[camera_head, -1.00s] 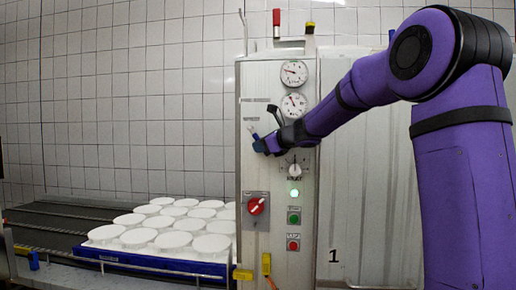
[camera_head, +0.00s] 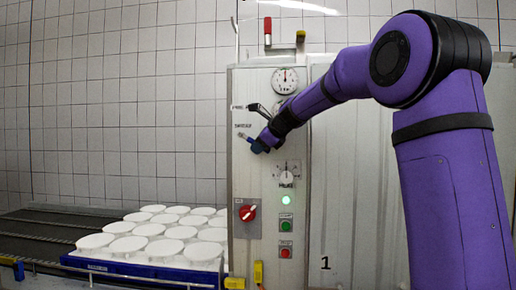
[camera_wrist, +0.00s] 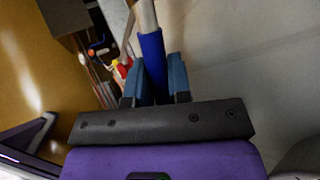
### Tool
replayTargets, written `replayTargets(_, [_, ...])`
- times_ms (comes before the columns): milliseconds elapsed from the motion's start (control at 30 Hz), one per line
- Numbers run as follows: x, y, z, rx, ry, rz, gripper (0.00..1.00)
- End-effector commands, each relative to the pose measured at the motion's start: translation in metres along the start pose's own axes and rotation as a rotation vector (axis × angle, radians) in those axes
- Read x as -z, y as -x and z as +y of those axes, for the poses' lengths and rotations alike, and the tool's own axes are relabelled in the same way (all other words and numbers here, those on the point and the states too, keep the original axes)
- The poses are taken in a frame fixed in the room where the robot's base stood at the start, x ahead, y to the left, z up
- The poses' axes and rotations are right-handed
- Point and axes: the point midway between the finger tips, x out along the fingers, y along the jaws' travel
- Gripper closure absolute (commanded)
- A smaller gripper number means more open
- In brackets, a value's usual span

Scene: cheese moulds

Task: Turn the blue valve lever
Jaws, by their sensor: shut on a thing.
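The blue valve lever (camera_wrist: 153,52) shows in the wrist view as a blue sleeve on a pale metal rod. It stands between the two fingers of my gripper (camera_wrist: 155,75), which is shut on it. In the head view my gripper (camera_head: 257,146) is at the left part of the upright metal control panel (camera_head: 262,185), below the gauges. A small tilted stub of the lever (camera_head: 243,136) shows just up and left of the fingers. The rest of the lever is hidden by my gripper there.
The panel carries a gauge (camera_head: 285,80), a red rotary switch (camera_head: 247,213), a green button (camera_head: 286,225) and a red button (camera_head: 286,252). White round moulds (camera_head: 165,232) fill a blue tray (camera_head: 120,272) at left. My arm covers part of the panel.

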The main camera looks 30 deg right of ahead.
Motion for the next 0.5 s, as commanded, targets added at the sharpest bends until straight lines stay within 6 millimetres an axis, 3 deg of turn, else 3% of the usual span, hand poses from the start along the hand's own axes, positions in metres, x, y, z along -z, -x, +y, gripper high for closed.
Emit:
replayTargets(367, [-0.0005, 0.0006, -0.0006, 0.001, 0.003, 0.002, 1.0])
replayTargets(400, [-0.0006, 0.0006, -0.0006, 0.001, 0.003, 0.002, 0.77])
replayTargets(433, [-0.0006, 0.0006, -0.0006, 0.001, 0.003, 0.002, 0.71])
replayTargets(500, [-0.0005, 0.0005, -0.0005, 0.001, 0.003, 0.002, 0.71])
